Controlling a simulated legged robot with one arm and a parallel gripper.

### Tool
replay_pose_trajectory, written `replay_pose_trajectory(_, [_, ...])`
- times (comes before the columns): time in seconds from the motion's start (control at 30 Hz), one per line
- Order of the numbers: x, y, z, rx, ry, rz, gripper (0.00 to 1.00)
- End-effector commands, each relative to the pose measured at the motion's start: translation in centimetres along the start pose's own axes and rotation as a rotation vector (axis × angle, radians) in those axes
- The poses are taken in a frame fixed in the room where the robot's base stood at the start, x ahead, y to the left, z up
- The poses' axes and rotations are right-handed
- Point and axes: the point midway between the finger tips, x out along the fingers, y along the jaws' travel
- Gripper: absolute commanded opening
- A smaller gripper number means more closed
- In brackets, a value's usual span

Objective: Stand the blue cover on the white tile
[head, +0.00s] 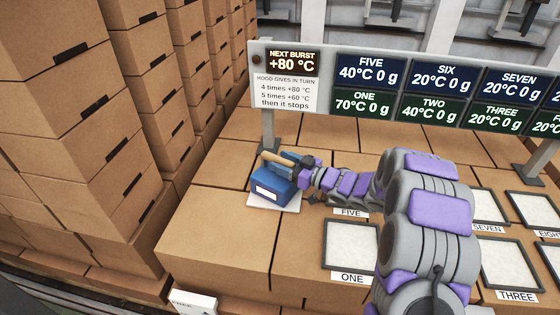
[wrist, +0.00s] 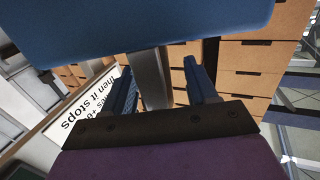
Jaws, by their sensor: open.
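The blue cover (head: 271,188) is a blue box shape with a pale label on its front and a wooden handle (head: 277,161) on top. It appears upright on the white tile (head: 290,206), whose front and right edges show beneath it. My gripper (head: 292,160) is just behind and right of the cover, close to the handle. In the wrist view, my gripper (wrist: 160,88) has its two blue fingers apart with nothing seen held between them. The blue cover (wrist: 150,25) fills the top of that view. Whether the fingers touch the handle is hidden.
A sign board (head: 400,90) on grey posts stands behind. Framed pads such as pad ONE (head: 351,247) lie to the right on the brown box surface. Tall box stacks (head: 95,140) rise at left. The surface left and front of the cover is clear.

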Motion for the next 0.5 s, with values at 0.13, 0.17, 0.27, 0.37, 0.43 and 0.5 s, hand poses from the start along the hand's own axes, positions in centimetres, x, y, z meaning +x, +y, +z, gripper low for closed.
replay_pose_trajectory(0.13, [-2.5,0.1,-0.1,-0.002,0.0,0.003,0.57])
replay_pose_trajectory(0.17, [-3.1,0.2,-0.1,-0.002,0.001,0.003,0.57])
replay_pose_trajectory(0.27, [-5.0,0.1,0.0,0.001,-0.001,0.004,0.57])
replay_pose_trajectory(0.37, [-6.8,0.1,0.1,0.002,-0.003,0.004,0.57])
replay_pose_trajectory(0.43, [-7.9,0.1,0.0,0.003,0.0,0.004,0.57])
replay_pose_trajectory(0.5, [-8.8,0.1,0.0,0.002,0.0,0.002,0.57])
